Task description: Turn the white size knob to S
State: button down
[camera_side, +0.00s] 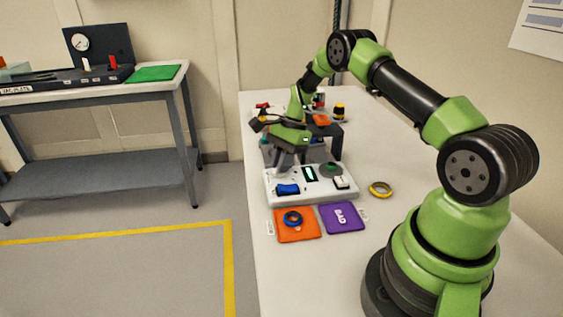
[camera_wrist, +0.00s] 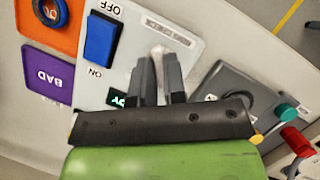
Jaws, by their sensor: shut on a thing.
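The white size knob (camera_wrist: 159,52) shows in the wrist view as a pale shape at my fingertips, on the white control panel (camera_wrist: 205,22). My gripper (camera_wrist: 159,66) is shut on it, with one dark finger on each side. The fingers and palm cover part of the knob and its surroundings, and I cannot read any size letters or the knob's setting. In the side view my gripper (camera_side: 284,160) reaches down at the back left of the panel (camera_side: 317,194), and the knob is hidden there.
A blue ON/OFF rocker (camera_wrist: 101,40) and a small dark display (camera_wrist: 122,98) sit near my fingers. An orange pad (camera_side: 297,233) holding a blue ring (camera_side: 293,218), a purple BAD pad (camera_side: 341,217) and a yellow ring (camera_side: 381,189) lie around the panel.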

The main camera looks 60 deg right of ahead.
jog(key=shift+f+n, duration=0.15)
jog(key=shift+n, duration=0.45)
jog(key=c, duration=1.2)
grip_release()
jog(key=v, duration=1)
jog(key=shift+w, duration=0.2)
